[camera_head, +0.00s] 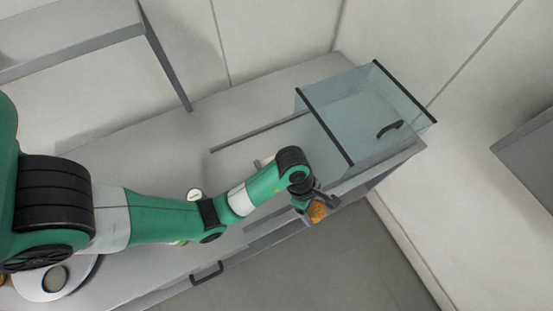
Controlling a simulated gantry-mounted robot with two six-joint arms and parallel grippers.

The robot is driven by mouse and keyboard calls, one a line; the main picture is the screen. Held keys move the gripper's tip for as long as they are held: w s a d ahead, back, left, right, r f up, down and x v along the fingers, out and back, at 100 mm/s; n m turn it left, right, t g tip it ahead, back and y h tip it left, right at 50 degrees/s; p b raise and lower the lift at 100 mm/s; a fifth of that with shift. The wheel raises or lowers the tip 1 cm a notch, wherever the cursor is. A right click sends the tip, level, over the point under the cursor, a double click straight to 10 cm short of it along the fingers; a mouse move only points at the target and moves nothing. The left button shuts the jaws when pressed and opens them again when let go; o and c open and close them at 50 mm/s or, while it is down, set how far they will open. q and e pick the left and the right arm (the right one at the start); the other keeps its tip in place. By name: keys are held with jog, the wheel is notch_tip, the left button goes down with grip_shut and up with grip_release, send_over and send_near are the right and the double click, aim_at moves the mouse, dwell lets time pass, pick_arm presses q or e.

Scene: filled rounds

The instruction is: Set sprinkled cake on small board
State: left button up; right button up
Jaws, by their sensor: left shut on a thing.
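My left gripper (313,206) is at the front edge of the counter, below the glass case in the picture. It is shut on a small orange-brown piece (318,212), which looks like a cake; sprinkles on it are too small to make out. The piece is held in the jaws and shows against the counter's front edge. I cannot make out the small board for certain; my left arm hides part of the counter. My right gripper is not in view.
A glass case (350,112) with dark edges and a dark handle stands at the counter's right end. A small round white-topped thing (194,194) is behind my arm. A round light plate (84,272) is at lower left. The grey counter (150,158) is clear at the back.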

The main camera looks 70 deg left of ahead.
aim_at(259, 166)
pick_arm(q)
jog(key=s+a+f+n+t+y+p, duration=0.1)
jog(key=s+a+f+n+t+y, duration=0.2)
jog(key=s+a+n, duration=0.9)
jog(key=w+a+f+m, duration=0.1)
jog(key=w+a+f, duration=0.2)
jog(key=a, duration=0.1)
jog(key=w+a+f+m+b, duration=0.1)
jog(key=w+a+f, duration=0.2)
jog(key=a, duration=0.1)
jog(key=w+a+f+m+g+b, duration=0.1)
jog(key=w+a+f, duration=0.2)
jog(key=a+f, duration=0.1)
jog(key=shift+w+a, duration=0.15)
jog(key=shift+a, duration=0.35)
jog(key=shift+w+a+f+b, duration=0.1)
jog(key=shift+f+b, duration=0.7)
jog(key=shift+f, duration=0.95)
